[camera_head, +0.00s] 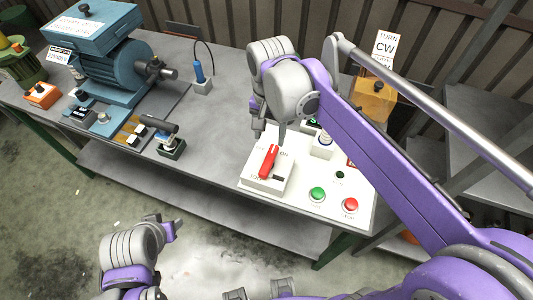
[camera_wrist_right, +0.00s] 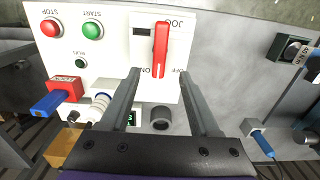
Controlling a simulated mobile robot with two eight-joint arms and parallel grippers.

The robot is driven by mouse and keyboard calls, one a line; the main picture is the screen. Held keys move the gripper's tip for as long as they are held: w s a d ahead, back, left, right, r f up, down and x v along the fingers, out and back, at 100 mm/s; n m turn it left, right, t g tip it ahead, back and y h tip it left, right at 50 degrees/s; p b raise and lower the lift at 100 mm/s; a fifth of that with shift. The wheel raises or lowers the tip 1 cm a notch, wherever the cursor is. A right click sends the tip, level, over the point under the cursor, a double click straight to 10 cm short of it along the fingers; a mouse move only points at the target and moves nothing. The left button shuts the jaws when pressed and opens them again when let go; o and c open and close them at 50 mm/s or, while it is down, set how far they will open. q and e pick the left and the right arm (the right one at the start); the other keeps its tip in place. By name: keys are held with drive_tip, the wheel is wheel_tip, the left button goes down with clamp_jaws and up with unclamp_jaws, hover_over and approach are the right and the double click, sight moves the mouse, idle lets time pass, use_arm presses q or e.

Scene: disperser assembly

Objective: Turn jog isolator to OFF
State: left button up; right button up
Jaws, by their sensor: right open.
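The jog isolator is a white box (camera_head: 259,181) with a red lever (camera_head: 268,162) on the control panel (camera_head: 339,214). The red lever also shows in the right wrist view (camera_wrist_right: 161,48), where its lower end lies between the ON and OFF marks, seemingly nearer ON. My right gripper (camera_head: 269,131) is just behind the lever. In the right wrist view my right gripper (camera_wrist_right: 156,72) is open, with one finger on each side of the lever's end, not visibly touching it. My left gripper (camera_head: 172,230) is low in front of the table; its jaws are unclear.
Green (camera_head: 317,194) and red (camera_head: 350,205) buttons sit right of the isolator. A red block with a blue part (camera_wrist_right: 58,97) is on the panel. A blue motor (camera_head: 113,67) and a blue probe in a stand (camera_head: 201,84) stand left. The grey tabletop (camera_head: 222,125) between is clear.

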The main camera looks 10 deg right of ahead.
sight(269, 159)
wheel_tip(269, 159, down, 10)
drive_tip(key=shift+f+b, duration=0.1)
drive_tip(key=shift+b, duration=0.2)
clamp_jaws()
idle(0.4)
